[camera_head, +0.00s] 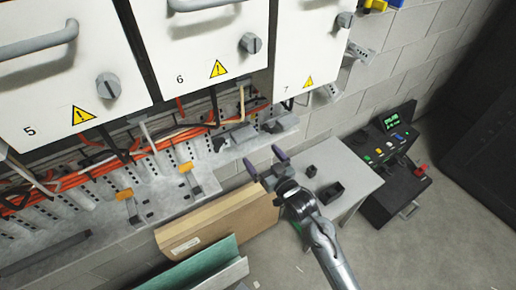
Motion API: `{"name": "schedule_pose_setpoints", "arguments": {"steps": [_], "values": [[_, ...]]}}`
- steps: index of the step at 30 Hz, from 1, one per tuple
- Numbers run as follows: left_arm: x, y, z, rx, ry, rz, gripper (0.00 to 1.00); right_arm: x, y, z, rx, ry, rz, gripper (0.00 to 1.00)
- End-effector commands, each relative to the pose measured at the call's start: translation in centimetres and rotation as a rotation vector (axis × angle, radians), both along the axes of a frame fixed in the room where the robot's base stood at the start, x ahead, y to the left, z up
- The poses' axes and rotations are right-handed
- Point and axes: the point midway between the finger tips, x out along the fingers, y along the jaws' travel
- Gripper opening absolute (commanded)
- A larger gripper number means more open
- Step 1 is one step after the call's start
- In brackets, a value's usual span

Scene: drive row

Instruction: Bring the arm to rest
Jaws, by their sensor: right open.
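My right arm comes in from the bottom, and its gripper (266,163) points up and left in the picture. Its two dark fingers are spread apart, and I see nothing between them. The gripper shows over the top end of a brown cardboard box (222,222) and beside the left edge of a small grey table (352,170). I cannot tell whether it touches either one. My left gripper is not in view.
White drive cabinets (204,52) with handles and knobs line the back above a perforated cable tray (160,188) with orange cables (75,188). Small dark parts (332,193) lie on the table. A control console (388,150) stands right; a green panel (200,262) sits below the box. Floor (425,250) is clear lower right.

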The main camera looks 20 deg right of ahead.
Motion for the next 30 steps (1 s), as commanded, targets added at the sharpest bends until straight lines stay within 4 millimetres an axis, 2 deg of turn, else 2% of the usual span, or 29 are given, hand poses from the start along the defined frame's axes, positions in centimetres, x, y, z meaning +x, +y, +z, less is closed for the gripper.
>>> {"name": "schedule_pose_setpoints", "arguments": {"steps": [5, 8, 11, 12, 14, 17, 21, 24, 27, 30], "values": [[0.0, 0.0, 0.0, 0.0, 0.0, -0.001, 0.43, -0.2, 0.0, -0.5, 0.0, 0.008, 0.0, 1.0], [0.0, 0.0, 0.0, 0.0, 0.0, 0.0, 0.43, -1.1, -0.1, -2.2, -0.002, 0.039, 0.0, 1.0], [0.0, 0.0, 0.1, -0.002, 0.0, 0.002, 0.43, -2.8, 0.0, -5.1, -0.01, 0.09, 0.005, 1.0], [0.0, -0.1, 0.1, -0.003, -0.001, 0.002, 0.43, -4.0, 0.2, -6.4, -0.015, 0.114, 0.011, 1.0], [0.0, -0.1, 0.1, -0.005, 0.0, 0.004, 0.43, -6.1, 0.4, -7.8, -0.024, 0.143, 0.019, 1.0], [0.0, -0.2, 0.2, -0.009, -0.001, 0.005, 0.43, -10.3, 0.9, -9.9, -0.047, 0.243, 0.028, 1.0], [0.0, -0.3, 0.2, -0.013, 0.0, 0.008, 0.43, -17.3, 1.5, -12.5, -0.098, 0.495, 0.033, 1.0], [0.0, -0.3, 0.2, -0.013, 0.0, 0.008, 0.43, -21.9, 1.6, -13.1, -0.131, 0.676, 0.031, 1.0], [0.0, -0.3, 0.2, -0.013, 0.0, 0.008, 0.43, -25.6, 1.5, -12.8, -0.157, 0.837, 0.028, 1.0], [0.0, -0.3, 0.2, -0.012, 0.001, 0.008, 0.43, -28.3, 1.3, -12.0, -0.177, 0.964, 0.024, 1.0]]}}
